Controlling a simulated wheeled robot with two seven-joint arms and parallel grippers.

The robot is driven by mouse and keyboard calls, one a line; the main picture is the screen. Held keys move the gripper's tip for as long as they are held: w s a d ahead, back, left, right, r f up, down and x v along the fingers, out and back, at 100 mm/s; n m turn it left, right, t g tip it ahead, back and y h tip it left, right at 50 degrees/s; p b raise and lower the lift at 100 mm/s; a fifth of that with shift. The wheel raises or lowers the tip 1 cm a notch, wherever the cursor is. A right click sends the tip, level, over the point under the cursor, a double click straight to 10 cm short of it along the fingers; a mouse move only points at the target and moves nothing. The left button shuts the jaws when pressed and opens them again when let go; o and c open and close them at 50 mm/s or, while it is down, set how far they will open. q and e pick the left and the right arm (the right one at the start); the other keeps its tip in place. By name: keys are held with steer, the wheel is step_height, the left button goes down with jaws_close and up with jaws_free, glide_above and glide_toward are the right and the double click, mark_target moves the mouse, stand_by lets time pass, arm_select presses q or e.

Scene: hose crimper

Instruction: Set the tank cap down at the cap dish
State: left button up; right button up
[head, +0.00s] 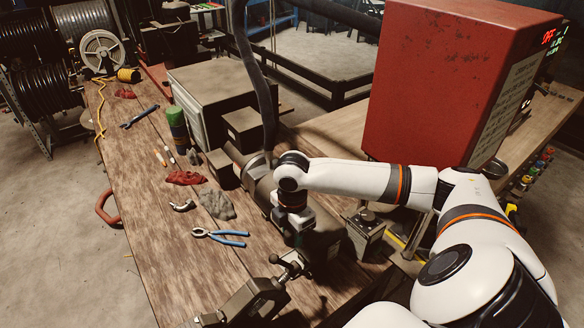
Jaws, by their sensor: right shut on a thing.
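My right gripper (299,238) points down over the dark cylindrical tank (325,245) of the machine on the workbench. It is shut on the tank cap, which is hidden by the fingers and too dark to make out. I cannot tell whether the cap touches the tank or is clear of it. My left gripper is not in view.
A box with a round knob (366,226) is right of the gripper. Blue pliers (220,237), rags and a vise (262,292) lie left on the wooden bench (160,215).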

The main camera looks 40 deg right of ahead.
steer(key=shift+w, duration=0.3)
steer(key=shift+w+f, duration=0.1)
steer(key=shift+f, duration=0.95)
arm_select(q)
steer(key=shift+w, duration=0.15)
arm_select(e)
steer(key=shift+f, duration=2.4)
